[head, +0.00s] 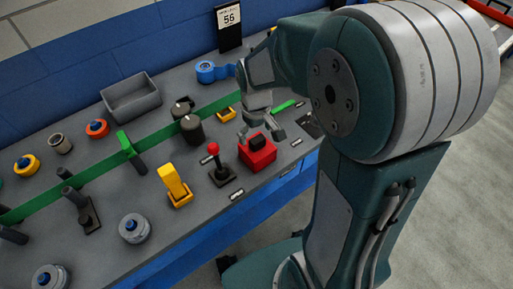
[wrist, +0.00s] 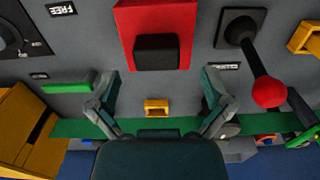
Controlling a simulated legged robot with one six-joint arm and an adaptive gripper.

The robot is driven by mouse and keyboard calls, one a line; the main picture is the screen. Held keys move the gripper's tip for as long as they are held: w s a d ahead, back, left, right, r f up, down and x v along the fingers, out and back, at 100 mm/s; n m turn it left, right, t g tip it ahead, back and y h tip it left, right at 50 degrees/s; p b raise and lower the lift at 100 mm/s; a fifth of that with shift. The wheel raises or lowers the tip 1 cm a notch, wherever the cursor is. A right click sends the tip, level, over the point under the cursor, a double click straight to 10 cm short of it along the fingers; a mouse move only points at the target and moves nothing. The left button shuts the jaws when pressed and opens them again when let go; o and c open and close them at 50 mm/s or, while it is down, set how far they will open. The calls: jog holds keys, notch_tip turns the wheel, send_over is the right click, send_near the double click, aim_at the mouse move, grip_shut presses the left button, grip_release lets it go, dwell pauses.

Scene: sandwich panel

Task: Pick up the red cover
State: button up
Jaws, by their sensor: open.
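The red cover (head: 257,158) is a red block with a black piece at its middle, on the grey panel near its front edge. It also shows at the top of the wrist view (wrist: 155,16), with the black piece (wrist: 157,52) towards my side of it. My gripper (head: 262,131) is open and empty, just behind and above the red cover in the head view. In the wrist view its two fingers (wrist: 160,84) are spread apart, and the red cover lies beyond their tips, not between them. I cannot tell the exact height of the fingertips over the panel.
A lever with a red ball (head: 213,148) stands close to the left of the cover. A yellow lever (head: 174,184) is further left. A small yellow bracket (wrist: 157,105) lies below the fingers, and a green block (wrist: 68,84) is beside them. Dark knobs (head: 191,128) stand behind.

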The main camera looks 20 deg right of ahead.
jog(key=shift+d+f, duration=0.2)
jog(key=shift+f, duration=1.15)
jog(key=c, duration=1.2)
jog(key=shift+c, duration=0.2)
jog(key=shift+r, duration=0.45)
notch_tip(320, 180, up, 2)
jog(key=shift+r, duration=0.25)
jog(key=s+r, duration=0.3)
jog(key=s, duration=0.1)
jog(key=s+d+r, duration=0.1)
jog(key=s+r, duration=0.2)
jog(key=s, duration=0.2)
jog(key=s+d+r, duration=0.1)
jog(key=s+r, duration=0.2)
jog(key=s, duration=0.2)
jog(key=shift+r, duration=0.35)
